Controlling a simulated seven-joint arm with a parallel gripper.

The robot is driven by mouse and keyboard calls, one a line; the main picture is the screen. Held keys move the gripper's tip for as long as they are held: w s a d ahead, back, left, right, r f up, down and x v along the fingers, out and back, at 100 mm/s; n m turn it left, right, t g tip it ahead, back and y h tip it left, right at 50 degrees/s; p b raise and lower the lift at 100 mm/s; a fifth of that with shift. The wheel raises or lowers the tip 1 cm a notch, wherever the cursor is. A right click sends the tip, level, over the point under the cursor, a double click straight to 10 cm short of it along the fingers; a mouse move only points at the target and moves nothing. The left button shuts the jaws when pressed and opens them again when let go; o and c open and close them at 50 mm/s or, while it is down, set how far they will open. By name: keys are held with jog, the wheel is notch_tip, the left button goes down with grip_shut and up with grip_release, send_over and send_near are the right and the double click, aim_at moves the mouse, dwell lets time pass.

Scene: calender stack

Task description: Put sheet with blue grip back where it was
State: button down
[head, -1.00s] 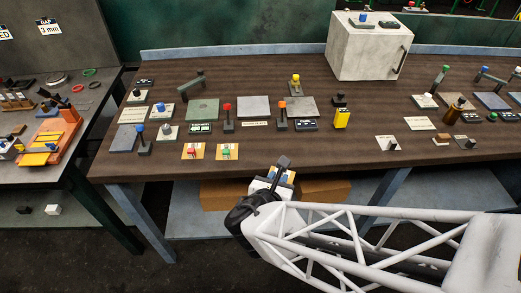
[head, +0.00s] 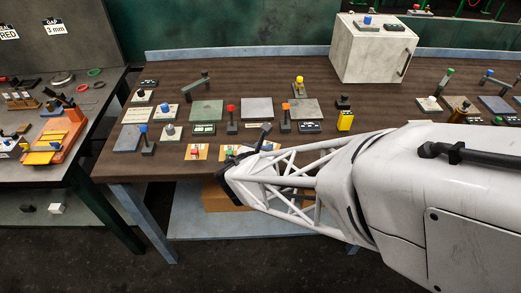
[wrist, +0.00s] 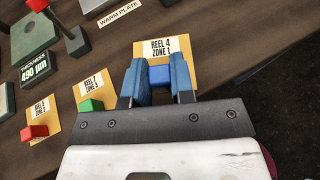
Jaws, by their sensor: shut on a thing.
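My gripper (wrist: 158,84) is shut on the blue grip (wrist: 159,75) of a yellow sheet. The sheet (wrist: 181,43) reads "REEL 4 ZONE 1" and extends past the fingertips. I cannot tell whether it touches the table. A yellow sheet with a green grip (wrist: 91,104) lies just left of it, and one with a red grip (wrist: 35,131) lies further left. In the head view my gripper is at the front of the table, right of the red-grip sheet (head: 196,152); my arm hides most of the held sheet.
Behind the sheets stand a red-topped post (head: 231,112), an orange-topped post (head: 286,112) and several flat plates. A "WARM PLATE" label (wrist: 120,12) lies beyond the held sheet. A white cabinet (head: 372,50) stands at the back. The table's front edge is close to my gripper.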

jog(key=shift+w+a+f, duration=0.1)
jog(key=shift+w+a, duration=0.05)
jog(key=shift+w, duration=0.4)
jog(key=shift+w+a, duration=0.15)
jog(key=shift+w, duration=0.4)
jog(key=shift+w+a+f, duration=0.1)
jog(key=shift+w+f, duration=0.2)
jog(key=shift+f, duration=1.5)
jog(key=shift+f, duration=0.15)
jog(key=c, duration=1)
grip_release()
